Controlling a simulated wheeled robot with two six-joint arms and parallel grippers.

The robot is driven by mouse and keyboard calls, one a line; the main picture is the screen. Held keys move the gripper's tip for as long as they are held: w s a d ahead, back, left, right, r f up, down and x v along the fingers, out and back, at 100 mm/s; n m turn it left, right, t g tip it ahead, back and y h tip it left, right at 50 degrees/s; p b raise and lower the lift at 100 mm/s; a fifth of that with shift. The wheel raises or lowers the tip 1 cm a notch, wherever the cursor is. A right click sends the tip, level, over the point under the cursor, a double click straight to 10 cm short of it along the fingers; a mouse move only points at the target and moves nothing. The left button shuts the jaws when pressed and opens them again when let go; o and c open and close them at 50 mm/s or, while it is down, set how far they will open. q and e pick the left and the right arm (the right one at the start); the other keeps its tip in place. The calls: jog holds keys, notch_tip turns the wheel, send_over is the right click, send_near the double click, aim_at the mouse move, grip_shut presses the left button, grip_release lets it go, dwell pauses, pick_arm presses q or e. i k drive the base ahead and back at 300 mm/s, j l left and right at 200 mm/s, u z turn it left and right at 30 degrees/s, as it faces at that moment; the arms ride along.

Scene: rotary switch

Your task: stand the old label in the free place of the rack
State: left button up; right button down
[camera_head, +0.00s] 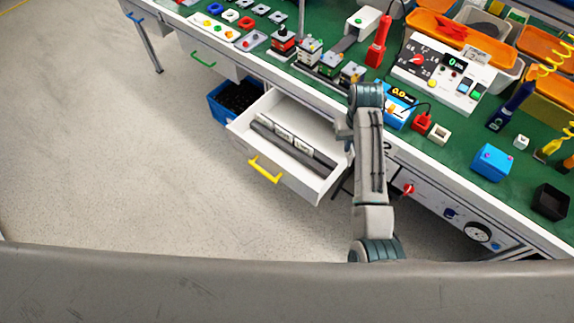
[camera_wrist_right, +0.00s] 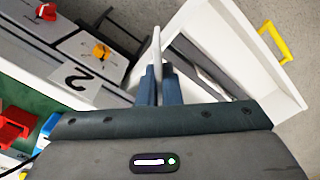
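The dark rack (camera_head: 316,164) lies in the open white drawer (camera_head: 318,190) in the head view. Several pale labels stand in its left and middle part; its right part looks empty. My right gripper (camera_wrist_right: 159,72) is shut on a thin white label (camera_wrist_right: 157,42), seen almost edge-on in the right wrist view. It is beside the drawer's right wall, near the bench front. In the head view my arm hides most of the gripper and the label. A plate marked 2 (camera_wrist_right: 77,82) sits on the bench's front panel. My left gripper is not in view.
The drawer has a yellow handle (camera_head: 264,169). A blue bin (camera_head: 222,108) stands left of the drawer. The green bench top (camera_head: 452,147) holds a blue box (camera_head: 492,162), a meter and several parts. The front panel has a red knob (camera_head: 408,189). The floor at left is clear.

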aim_at(324, 169)
jog(key=l+u, duration=0.35)
jog(key=l, duration=0.15)
jog(key=l+u, duration=0.35)
jog(key=l, duration=0.15)
jog(key=k+l+u, duration=0.1)
jog(key=l+u, duration=0.3)
